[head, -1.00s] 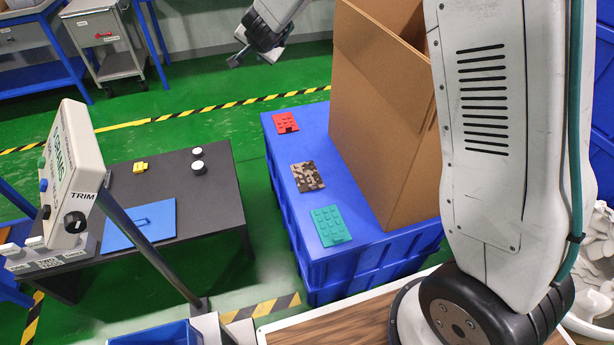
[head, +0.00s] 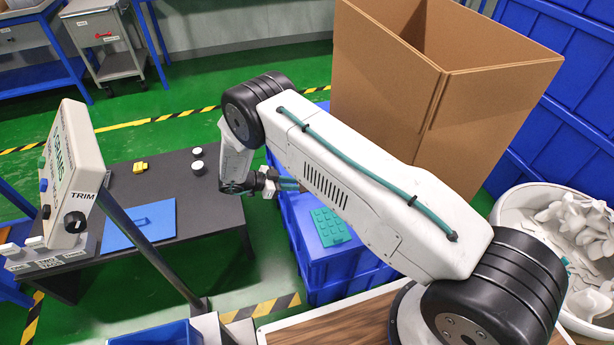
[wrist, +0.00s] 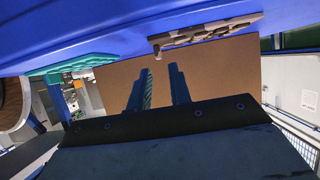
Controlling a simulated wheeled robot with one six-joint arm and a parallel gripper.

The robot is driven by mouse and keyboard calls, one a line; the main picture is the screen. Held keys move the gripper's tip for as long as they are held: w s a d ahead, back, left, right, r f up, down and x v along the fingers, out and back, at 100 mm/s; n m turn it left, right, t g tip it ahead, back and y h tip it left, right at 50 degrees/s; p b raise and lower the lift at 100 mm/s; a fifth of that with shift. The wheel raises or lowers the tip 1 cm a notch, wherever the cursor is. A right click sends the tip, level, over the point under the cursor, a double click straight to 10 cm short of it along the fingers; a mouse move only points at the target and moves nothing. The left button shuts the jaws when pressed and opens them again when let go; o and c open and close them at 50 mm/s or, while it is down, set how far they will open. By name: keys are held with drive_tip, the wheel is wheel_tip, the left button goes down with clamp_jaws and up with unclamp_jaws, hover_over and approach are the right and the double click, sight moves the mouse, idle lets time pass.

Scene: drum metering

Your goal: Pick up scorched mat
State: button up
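The scorched mat (wrist: 205,33) shows almost edge-on in the wrist view, a thin grey-brown studded piece with a small tab, at the edge of the blue crate top. In the head view my arm hides it. My gripper (wrist: 160,70) has its two teal fingers apart, with nothing between them. Their tips appear close to the mat's tab but show no contact. In the head view my gripper (head: 288,184) is at the crate's left side, near top level, partly covered by my arm.
A teal mat (head: 330,226) lies on the blue crate (head: 312,262); it also shows in the wrist view (wrist: 80,65). A dark table (head: 215,212) stands left, with free floor between.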

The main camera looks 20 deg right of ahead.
drive_tip(key=x, duration=0.7)
drive_tip(key=shift+s+d+r, duration=0.2)
drive_tip(key=shift+d+r, duration=0.05)
drive_tip(key=shift+r, duration=0.05)
clamp_jaws()
